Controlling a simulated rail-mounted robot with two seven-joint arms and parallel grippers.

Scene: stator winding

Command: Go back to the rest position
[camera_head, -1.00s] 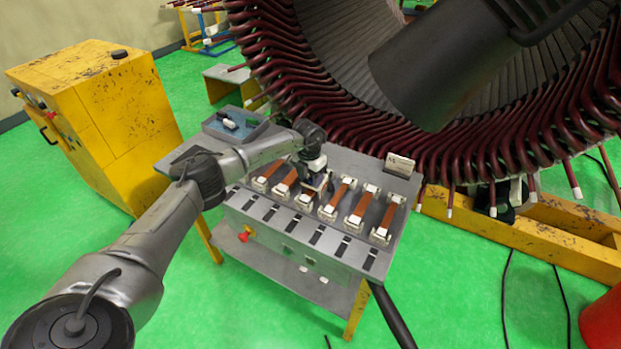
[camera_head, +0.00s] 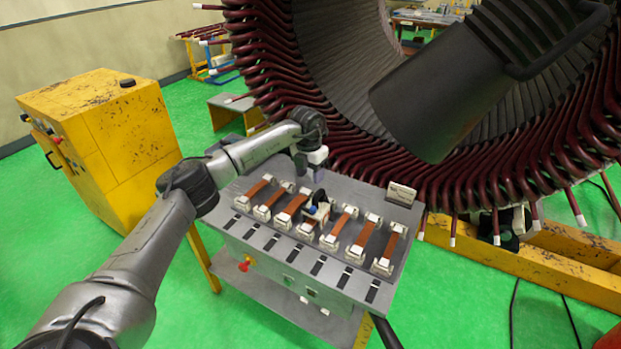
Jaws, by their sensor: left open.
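My left arm reaches in from the lower left. My right gripper is not in view.
A large stator with dark red coil ends (camera_head: 470,190) stands close behind the bench. A worn yellow cabinet (camera_head: 110,135) stands at the left. A small label stand (camera_head: 401,194) is at the bench's right back corner.

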